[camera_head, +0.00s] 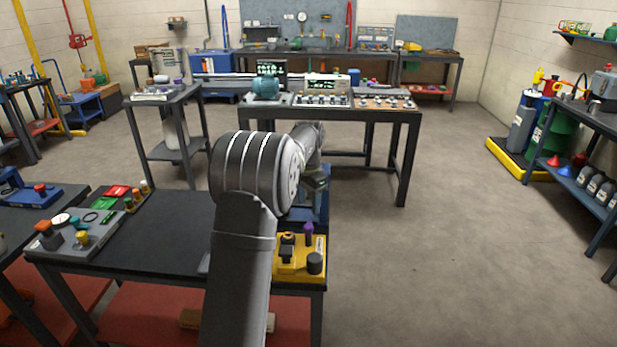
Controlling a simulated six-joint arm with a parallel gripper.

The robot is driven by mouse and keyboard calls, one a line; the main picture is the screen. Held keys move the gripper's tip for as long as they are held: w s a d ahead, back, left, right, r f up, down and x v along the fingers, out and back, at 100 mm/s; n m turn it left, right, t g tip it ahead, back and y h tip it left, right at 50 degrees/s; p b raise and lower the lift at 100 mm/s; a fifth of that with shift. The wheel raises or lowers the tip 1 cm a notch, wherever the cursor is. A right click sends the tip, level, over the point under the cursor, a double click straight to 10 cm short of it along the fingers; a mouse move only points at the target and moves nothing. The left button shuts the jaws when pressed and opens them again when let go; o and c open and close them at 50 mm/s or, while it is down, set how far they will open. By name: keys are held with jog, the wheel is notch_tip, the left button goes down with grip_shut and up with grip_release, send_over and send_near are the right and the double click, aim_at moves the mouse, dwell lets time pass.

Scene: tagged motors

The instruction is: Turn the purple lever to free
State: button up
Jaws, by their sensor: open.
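A small purple lever (308,229) stands up from a yellow box (291,270) at the right end of the near dark table. The box also carries a black knob (314,263) and an orange-and-dark fitting (288,240). My arm crosses the left side of the box and hides part of it. My gripper (317,184) is small and partly hidden behind my arm. It appears above and beyond the purple lever in the picture, apart from it, with open jaws and nothing visible in them. The lever's label cannot be read.
A grey panel (75,243) with knobs and red and green blocks lie left on the near table (165,232). A bench (340,113) with a teal motor (265,88) stands behind. Shelves (590,120) line the right wall. The floor right of the table is clear.

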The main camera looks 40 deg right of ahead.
notch_tip(320, 180, up, 9)
send_over(308, 226)
jog(key=shift+r, duration=0.2)
dwell(0.5)
notch_tip(308, 226, down, 18)
jog(key=shift+r, duration=0.2)
dwell(0.4)
jog(key=shift+r, duration=0.1)
